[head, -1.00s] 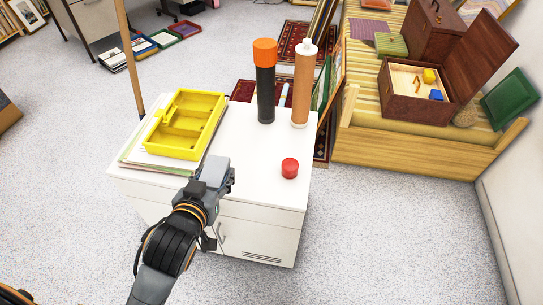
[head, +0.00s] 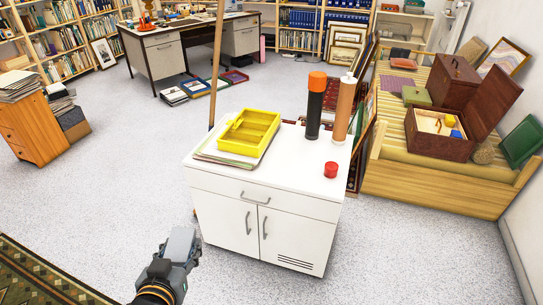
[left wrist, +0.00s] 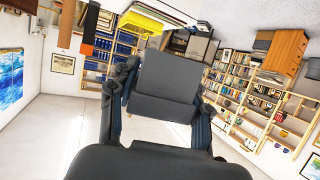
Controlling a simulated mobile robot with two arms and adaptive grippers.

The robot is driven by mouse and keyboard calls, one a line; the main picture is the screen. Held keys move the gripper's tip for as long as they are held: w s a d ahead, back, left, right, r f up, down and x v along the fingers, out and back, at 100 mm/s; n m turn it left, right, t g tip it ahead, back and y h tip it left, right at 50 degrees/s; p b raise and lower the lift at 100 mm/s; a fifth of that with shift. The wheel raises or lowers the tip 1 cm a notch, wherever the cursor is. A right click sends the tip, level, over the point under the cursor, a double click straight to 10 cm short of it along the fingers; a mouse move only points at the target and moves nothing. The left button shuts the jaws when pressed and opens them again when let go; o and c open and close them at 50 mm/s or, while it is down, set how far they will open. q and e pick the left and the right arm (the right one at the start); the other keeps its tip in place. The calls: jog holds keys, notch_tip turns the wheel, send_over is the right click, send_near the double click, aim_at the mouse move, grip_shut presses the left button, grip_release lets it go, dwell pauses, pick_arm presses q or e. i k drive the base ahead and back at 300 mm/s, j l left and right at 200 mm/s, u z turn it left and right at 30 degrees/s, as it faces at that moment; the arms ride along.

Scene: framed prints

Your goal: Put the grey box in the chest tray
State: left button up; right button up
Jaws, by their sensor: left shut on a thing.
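My left gripper (head: 180,250) is at the bottom of the head view, in front of and to the left of the white cabinet. In the left wrist view a dark grey box (left wrist: 166,84) sits between its two fingers, and the gripper is shut on it. The open brown chest (head: 434,148) stands on the striped bench at the right, lid raised. Its pale tray (head: 428,124) shows inside, holding a yellow piece (head: 450,121) and a blue piece (head: 455,134). The held box is far from the chest. My right gripper is not in view.
The white cabinet (head: 262,222) carries a yellow compartment tray (head: 248,132), two tall tubes and a red cap (head: 331,170). It stands between my left gripper and the bench (head: 440,185). Open speckled floor lies left and right of the cabinet.

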aim_at(423, 120)
jog(key=i+l+u, duration=0.1)
jog(key=u, duration=0.35)
jog(key=l+u, duration=0.1)
jog(key=u, duration=0.35)
jog(key=i+l+u, duration=0.1)
jog(key=u, duration=0.35)
jog(key=l+u, duration=0.25)
jog(key=u, duration=0.2)
jog(key=l, duration=1.7)
jog(key=k+l, duration=0.1)
jog(key=l, duration=3.3)
